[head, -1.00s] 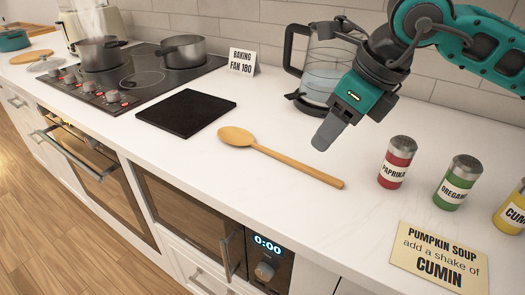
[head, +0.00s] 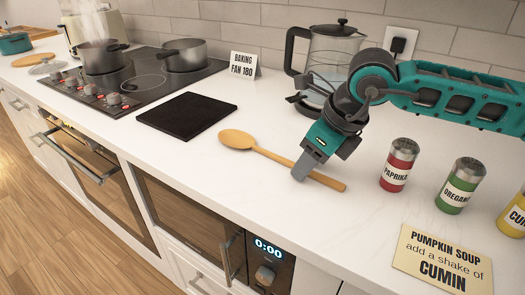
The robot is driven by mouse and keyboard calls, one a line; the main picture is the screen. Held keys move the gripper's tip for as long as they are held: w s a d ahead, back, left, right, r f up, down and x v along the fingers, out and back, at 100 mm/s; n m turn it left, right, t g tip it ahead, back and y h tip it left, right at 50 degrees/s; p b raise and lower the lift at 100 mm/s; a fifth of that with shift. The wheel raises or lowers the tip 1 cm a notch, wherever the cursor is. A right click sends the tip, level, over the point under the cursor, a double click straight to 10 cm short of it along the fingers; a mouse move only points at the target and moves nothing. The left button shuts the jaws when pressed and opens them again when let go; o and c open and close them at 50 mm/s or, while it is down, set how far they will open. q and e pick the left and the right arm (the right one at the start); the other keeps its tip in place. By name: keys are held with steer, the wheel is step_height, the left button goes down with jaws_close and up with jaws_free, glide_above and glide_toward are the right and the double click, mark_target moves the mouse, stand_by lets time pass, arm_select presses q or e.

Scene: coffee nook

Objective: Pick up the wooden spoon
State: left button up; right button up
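The wooden spoon (head: 268,155) lies on the white counter in the head view, its bowl to the left and its handle running right and toward the front edge. My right gripper (head: 303,173) is over the handle's right part and hides a short stretch of it; the handle's end shows to the right of the fingers. The fingers point down. From this side I see them overlapping, so I cannot tell whether they are open or closed on the handle. My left gripper is not in view.
A glass kettle (head: 331,50) stands behind my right gripper. Paprika (head: 398,165) and oregano (head: 459,186) shakers stand to the right, with a pumpkin soup card (head: 442,262) in front.

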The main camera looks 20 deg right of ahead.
jaws_close()
steer(key=shift+r, duration=0.1)
stand_by(0.4)
step_height(320, 180, up, 20)
steer(key=p, duration=0.2)
